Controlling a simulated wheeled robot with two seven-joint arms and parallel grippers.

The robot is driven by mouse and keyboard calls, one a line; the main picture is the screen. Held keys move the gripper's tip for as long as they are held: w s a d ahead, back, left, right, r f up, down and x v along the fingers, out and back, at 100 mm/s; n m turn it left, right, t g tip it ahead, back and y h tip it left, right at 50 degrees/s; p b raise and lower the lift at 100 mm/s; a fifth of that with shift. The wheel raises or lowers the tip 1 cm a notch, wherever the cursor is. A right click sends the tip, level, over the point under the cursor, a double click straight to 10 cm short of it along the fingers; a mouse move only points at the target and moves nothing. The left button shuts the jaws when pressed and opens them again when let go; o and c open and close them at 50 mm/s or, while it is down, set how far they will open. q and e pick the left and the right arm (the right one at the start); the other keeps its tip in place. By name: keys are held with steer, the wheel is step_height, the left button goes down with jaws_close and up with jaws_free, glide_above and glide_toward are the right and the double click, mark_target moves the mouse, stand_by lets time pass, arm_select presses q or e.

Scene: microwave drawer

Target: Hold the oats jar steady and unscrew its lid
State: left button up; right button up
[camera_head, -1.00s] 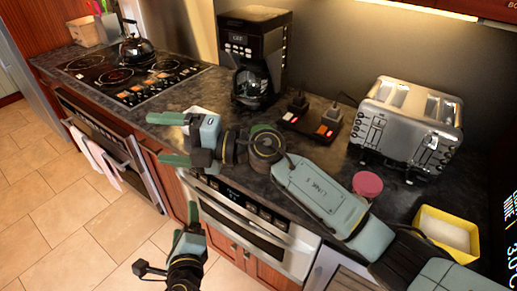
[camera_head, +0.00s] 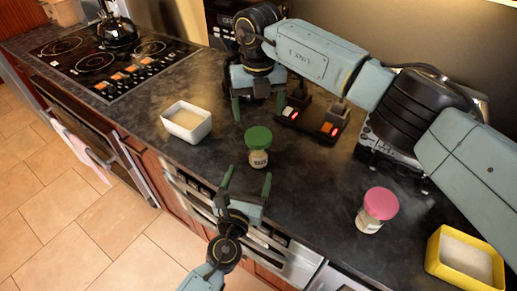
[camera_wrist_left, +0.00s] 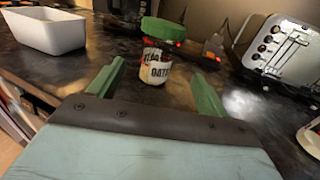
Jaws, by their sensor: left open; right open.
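The oats jar (camera_head: 258,158) stands upright on the dark counter with its green lid (camera_head: 258,138) on. In the left wrist view its label (camera_wrist_left: 157,68) reads OATS, and the green lid (camera_wrist_left: 163,29) sits on top. My left gripper (camera_head: 247,181) is open in front of the jar, its fingers pointing at it; the jar appears just beyond the fingertips. My right gripper (camera_head: 259,107) is open, fingers pointing down, behind and above the jar. Neither gripper touches the jar as far as I can see.
A white bowl (camera_head: 187,122) is left of the jar. A pink-lidded jar (camera_head: 376,210) and yellow container (camera_head: 465,258) are at right. A dark block with lit switches (camera_head: 313,120) lies behind. The toaster (camera_wrist_left: 288,48) stands at the back right.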

mark_target(256, 154)
arm_select(q)
steer(key=x, duration=1)
steer(key=shift+w+f, duration=0.1)
steer(key=shift+w, duration=0.3)
arm_select(e)
steer(key=shift+w+f, duration=0.15)
steer(key=shift+w, duration=0.1)
